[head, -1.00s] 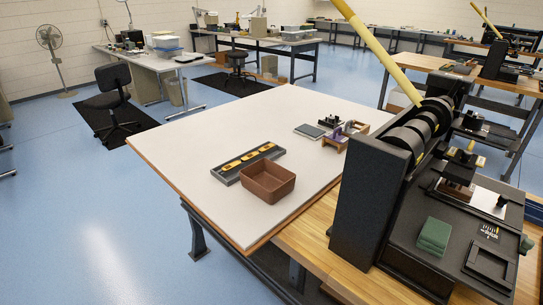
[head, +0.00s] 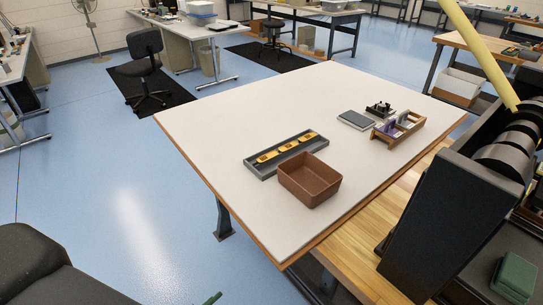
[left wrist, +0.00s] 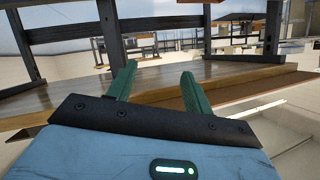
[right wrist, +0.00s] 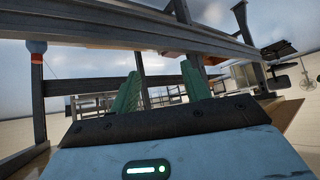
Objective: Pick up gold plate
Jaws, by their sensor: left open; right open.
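Gold plates (head: 287,146) lie in a row in a long grey tray (head: 262,173) on the white table. No gripper is near them in the head view. My left gripper (left wrist: 158,82) is open and empty in the left wrist view, its green fingers apart before a wooden table edge. My right gripper (right wrist: 160,78) is open and empty in the right wrist view, facing table legs and a dark beam. A small green tip shows at the bottom edge of the head view. Neither wrist view shows the gold plates.
A brown bin (head: 309,183) stands right in front of the grey tray. A grey pad (head: 356,120) and a wooden holder (head: 398,129) sit farther back. A black press (head: 440,215) stands at the right. The white tabletop (head: 225,125) is clear at left.

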